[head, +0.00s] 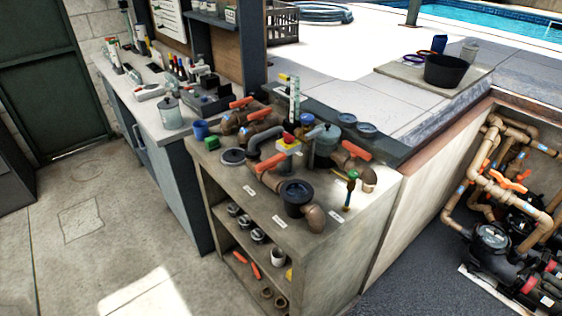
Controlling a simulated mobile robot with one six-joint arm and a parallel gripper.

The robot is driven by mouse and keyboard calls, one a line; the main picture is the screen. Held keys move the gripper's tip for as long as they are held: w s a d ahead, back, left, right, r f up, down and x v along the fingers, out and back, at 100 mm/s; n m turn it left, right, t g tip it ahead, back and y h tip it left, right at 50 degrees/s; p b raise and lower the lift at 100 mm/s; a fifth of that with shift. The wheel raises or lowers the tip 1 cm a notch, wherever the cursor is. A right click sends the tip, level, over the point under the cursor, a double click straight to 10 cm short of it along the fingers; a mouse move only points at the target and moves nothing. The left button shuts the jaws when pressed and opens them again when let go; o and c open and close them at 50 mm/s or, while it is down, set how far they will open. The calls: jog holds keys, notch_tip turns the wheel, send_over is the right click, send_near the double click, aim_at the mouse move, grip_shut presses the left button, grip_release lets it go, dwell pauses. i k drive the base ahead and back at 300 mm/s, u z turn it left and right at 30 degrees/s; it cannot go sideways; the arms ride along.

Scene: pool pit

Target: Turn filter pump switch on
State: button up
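I cannot make out a switch that is clearly the filter pump's. Black pump units (493,238) with brown pipes and orange valve handles stand in the pit at the right edge, partly cut off by the frame. A small white block with a yellow and red top (289,142) stands among the fittings on the bench; it is too small to tell what it is. My gripper is not in view.
A black bowl (445,71) sits on a slab near the pool. The concrete floor (95,235) at left is clear.

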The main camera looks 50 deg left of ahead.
aim_at(289, 139)
jog(key=z, duration=0.15)
jog(key=k, duration=1)
jog(key=u, duration=1.65)
jog(key=i, duration=1)
jog(key=u, duration=0.15)
jog(key=k, duration=0.4)
jog(key=u, duration=0.05)
